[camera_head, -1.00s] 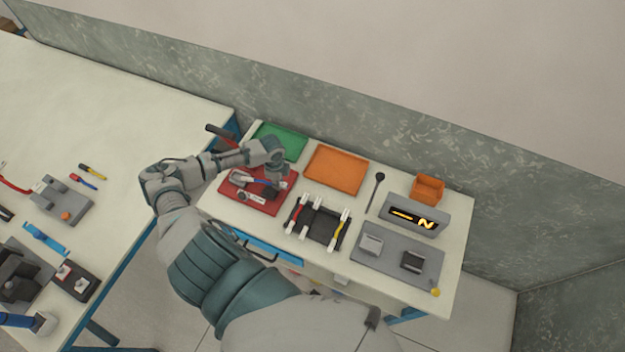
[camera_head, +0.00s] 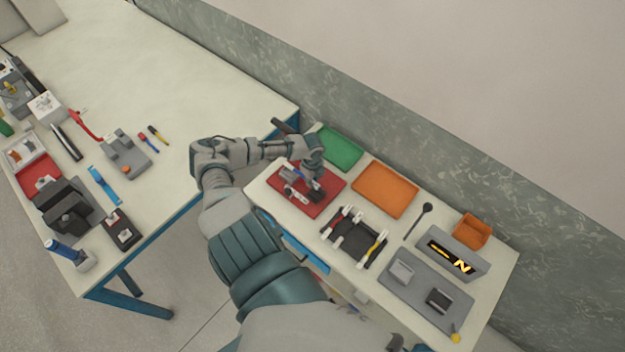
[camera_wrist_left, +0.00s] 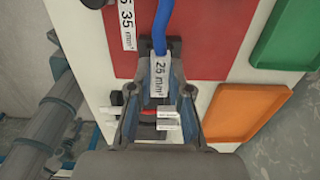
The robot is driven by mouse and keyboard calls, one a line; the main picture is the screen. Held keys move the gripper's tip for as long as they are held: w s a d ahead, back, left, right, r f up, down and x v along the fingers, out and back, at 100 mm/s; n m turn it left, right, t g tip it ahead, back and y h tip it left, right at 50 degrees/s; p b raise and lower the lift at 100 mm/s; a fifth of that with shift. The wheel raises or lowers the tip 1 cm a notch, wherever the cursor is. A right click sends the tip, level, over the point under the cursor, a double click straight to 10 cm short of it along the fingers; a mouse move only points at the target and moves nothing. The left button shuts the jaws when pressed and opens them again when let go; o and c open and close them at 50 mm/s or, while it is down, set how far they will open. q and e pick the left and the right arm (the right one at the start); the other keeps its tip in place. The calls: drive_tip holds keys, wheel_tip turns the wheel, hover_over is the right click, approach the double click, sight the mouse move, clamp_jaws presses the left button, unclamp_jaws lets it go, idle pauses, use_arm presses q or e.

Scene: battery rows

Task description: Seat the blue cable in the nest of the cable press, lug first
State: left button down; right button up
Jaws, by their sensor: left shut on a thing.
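My left gripper (camera_head: 314,187) is over the red tray (camera_head: 326,206) on the small side table in the head view. In the left wrist view its fingers (camera_wrist_left: 160,48) are closed around the blue cable (camera_wrist_left: 167,14), which carries a white tag (camera_wrist_left: 160,76) marked 25 mm². The cable runs out of the top of that view; its lug cannot be made out. Another white tag, marked 35, lies on the red tray beside it. A grey fixture with an orange knob (camera_head: 127,170) stands on the large table; I cannot tell whether it is the cable press. My right gripper is not in view.
A green tray (camera_head: 340,150), an orange tray (camera_head: 385,190) and a black rack with cables (camera_head: 354,237) surround the red tray. A grey display box (camera_head: 451,255) stands at the right. The large table's far part (camera_head: 150,60) is clear; a gap separates the tables.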

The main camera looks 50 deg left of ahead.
sight(312, 190)
use_arm(q)
drive_tip(key=shift+f+b, duration=0.45)
drive_tip(key=shift+f, duration=0.25)
drive_tip(key=shift+w+a+f+b, duration=0.1)
drive_tip(key=shift+f+b, duration=0.6)
drive_tip(key=shift+f, duration=0.65)
drive_tip(key=shift+s+d+f, duration=0.35)
drive_tip(key=shift+d, duration=0.05)
drive_tip(key=c, duration=1.1)
unclamp_jaws()
drive_tip(key=shift+o, duration=0.4)
drive_tip(key=shift+w+a+f, duration=0.2)
drive_tip(key=shift+a+f, duration=0.05)
drive_tip(key=shift+a, duration=0.05)
drive_tip(key=shift+w, duration=0.1)
drive_tip(key=shift+d+r, duration=0.1)
drive_tip(key=shift+r, duration=0.15)
